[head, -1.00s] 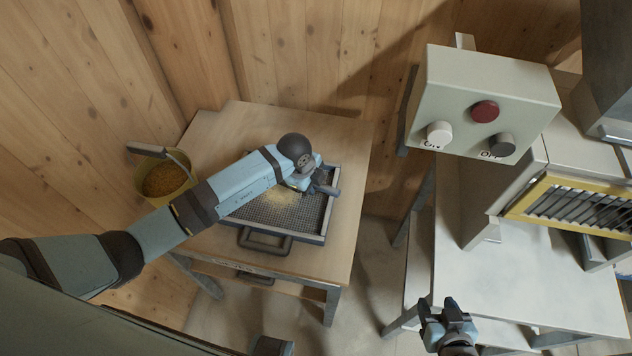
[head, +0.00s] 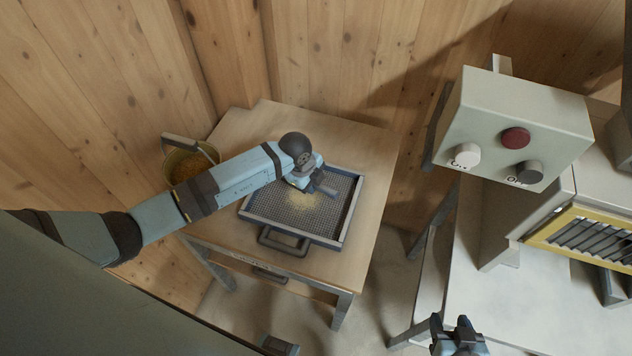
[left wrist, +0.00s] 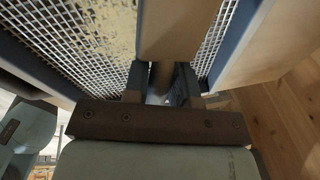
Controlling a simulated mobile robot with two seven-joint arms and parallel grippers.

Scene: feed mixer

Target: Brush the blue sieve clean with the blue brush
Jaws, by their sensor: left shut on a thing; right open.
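The blue sieve (head: 345,218) lies flat on a wooden table, with a blue-grey frame, wire mesh and a dark front handle. Yellowish meal (head: 302,200) lies on its mesh; in the left wrist view meal also coats part of the mesh (left wrist: 100,25). My left gripper (head: 325,187) is over the sieve's far middle part. In the left wrist view it is shut on the brush (left wrist: 178,30), whose tan block and dark handle show between the fingers. Its bristles are hidden, so I cannot tell whether they touch the mesh. My right gripper (head: 457,328) is open and empty at the bottom right.
A yellow bucket (head: 175,160) of brownish feed stands left of the wooden table (head: 370,150). At right are a control box (head: 515,110) with knobs and a red button, a pale bench (head: 560,300) and a yellow-framed grille (head: 550,228). A wooden wall closes the back.

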